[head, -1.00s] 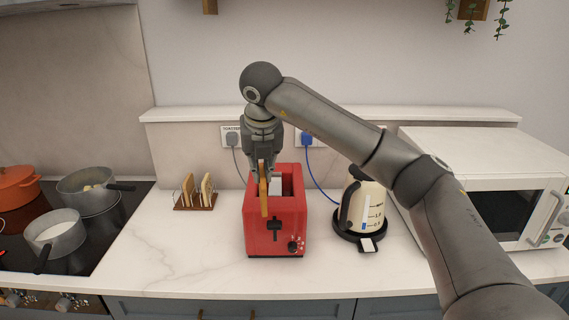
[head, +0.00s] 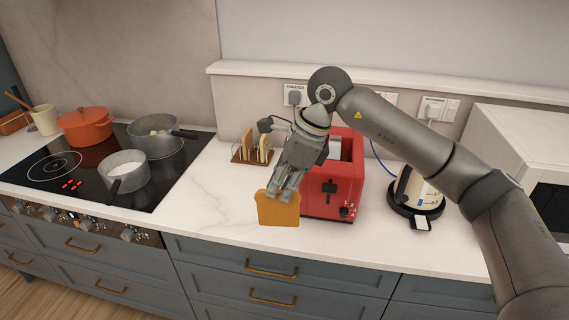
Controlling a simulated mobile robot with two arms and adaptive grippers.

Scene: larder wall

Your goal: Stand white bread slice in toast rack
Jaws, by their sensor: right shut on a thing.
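My right gripper (head: 282,193) is shut on a bread slice (head: 278,211). The slice has a golden-brown face and hangs upright, in front and to the left of the red toaster (head: 325,196), over the counter's front part. The toast rack (head: 240,157) stands on the counter behind and to the left of the gripper. It has a brown base and holds a few slices (head: 248,141); my gripper and wrist hide part of its right side. My left gripper is not in view.
A black hob (head: 55,167) with two grey pans (head: 125,170) and an orange pot (head: 86,127) is at left. A cream kettle (head: 413,190) and a white microwave (head: 520,135) stand at right.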

